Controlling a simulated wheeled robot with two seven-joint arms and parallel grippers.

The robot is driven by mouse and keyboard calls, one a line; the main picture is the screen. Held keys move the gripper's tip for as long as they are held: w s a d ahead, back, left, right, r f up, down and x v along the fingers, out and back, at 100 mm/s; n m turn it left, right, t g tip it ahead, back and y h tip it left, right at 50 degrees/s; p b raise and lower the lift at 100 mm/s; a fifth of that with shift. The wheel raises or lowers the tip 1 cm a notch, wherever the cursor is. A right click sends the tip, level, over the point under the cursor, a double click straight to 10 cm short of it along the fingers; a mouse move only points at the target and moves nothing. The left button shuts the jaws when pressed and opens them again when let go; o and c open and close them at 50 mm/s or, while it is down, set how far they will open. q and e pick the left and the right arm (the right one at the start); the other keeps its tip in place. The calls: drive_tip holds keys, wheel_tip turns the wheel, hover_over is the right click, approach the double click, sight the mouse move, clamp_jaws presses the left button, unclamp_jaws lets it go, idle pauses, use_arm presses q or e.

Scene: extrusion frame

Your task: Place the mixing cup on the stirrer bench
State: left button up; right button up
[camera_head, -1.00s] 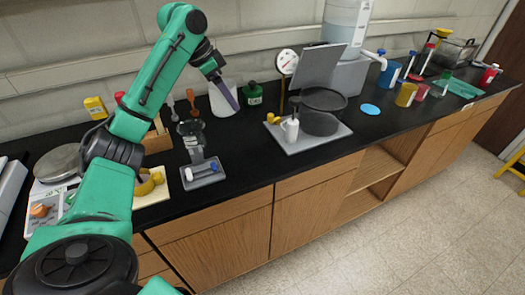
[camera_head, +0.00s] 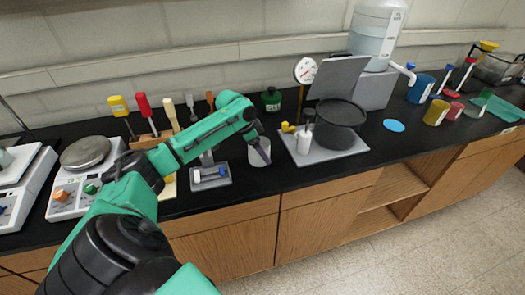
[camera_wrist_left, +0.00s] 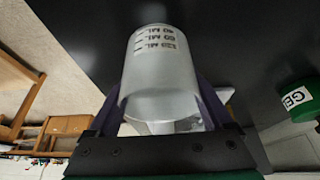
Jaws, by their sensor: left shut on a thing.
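The mixing cup (camera_head: 257,155) is a translucent white cup in the head view, in front of the green bottle. It fills the middle of the left wrist view (camera_wrist_left: 160,75), with dark ML marks on its side. My left gripper (camera_head: 262,147) is shut on it, one purple finger crossing its front. I cannot tell exactly how high the cup is above the black bench top (camera_head: 290,185). At the left stands a white stirrer-like unit (camera_head: 62,196) with a round grey plate (camera_head: 86,152) and orange and green knobs. My right gripper is not in view.
A small grey tray (camera_head: 212,182) lies left of the cup. A grey slab (camera_head: 340,152) with a black pot (camera_head: 340,120) and a white jug (camera_head: 304,143) lies right. The green bottle (camera_head: 271,100) stands behind. A blue disc (camera_head: 393,125) lies farther right on clear bench top.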

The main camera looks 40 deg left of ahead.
use_arm(q)
drive_tip(key=shift+s+a+f, duration=0.1)
drive_tip(key=shift+s+f, duration=0.05)
drive_tip(key=shift+f, duration=0.6)
drive_tip(key=o, duration=1.1)
drive_tip(key=b+v, duration=0.2)
drive_tip(key=v, duration=1)
drive_tip(key=shift+b, duration=0.35)
